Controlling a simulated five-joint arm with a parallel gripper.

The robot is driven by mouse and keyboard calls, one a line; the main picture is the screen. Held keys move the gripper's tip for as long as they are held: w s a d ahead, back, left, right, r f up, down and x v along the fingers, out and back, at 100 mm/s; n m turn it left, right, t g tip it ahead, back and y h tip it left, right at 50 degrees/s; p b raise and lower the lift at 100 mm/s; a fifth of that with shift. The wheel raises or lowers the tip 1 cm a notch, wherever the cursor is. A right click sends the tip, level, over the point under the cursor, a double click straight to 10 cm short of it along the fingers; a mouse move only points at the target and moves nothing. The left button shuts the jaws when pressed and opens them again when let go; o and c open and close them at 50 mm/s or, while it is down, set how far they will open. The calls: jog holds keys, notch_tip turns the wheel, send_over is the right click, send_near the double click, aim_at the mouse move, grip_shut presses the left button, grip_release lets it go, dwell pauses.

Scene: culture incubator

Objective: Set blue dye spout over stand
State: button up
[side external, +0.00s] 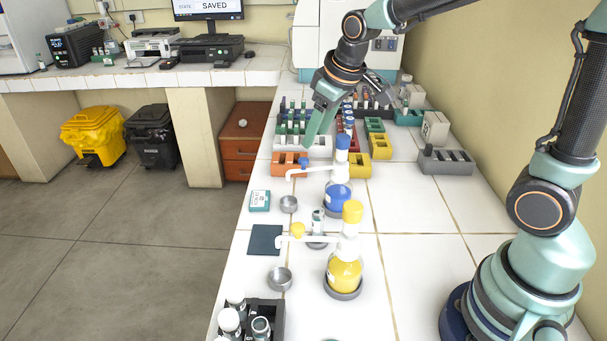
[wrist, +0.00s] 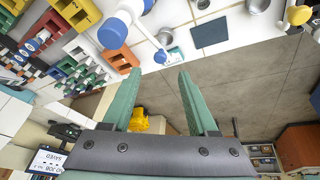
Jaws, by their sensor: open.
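The blue dye bottle (side external: 338,199) stands upright in the side view, with a blue cap and a white spout (side external: 313,170) reaching left. Its blue parts also show in the wrist view (wrist: 112,34). A small vial (side external: 318,219) sits in a round grey stand (side external: 317,243), in front of the blue bottle and left of the yellow one; the spout does not reach over it. My gripper (side external: 318,124) is open and empty, above and behind the blue bottle near the tube racks. Its green fingers are apart in the wrist view (wrist: 157,76).
A yellow dye bottle (side external: 344,272) with its own spout stands nearer the camera. Metal cups (side external: 280,279) and a dark mat (side external: 265,240) lie left of it. Coloured racks (side external: 291,163) crowd the back. The tiles right of the bottles are clear.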

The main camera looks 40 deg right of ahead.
jog(key=shift+v, duration=2.4)
jog(key=n+g, duration=0.4)
jog(key=n, duration=1.4)
send_over(304, 159)
notch_tip(304, 159, down, 11)
jog(key=shift+f, duration=0.2)
grip_shut()
jog(key=shift+r, duration=0.1)
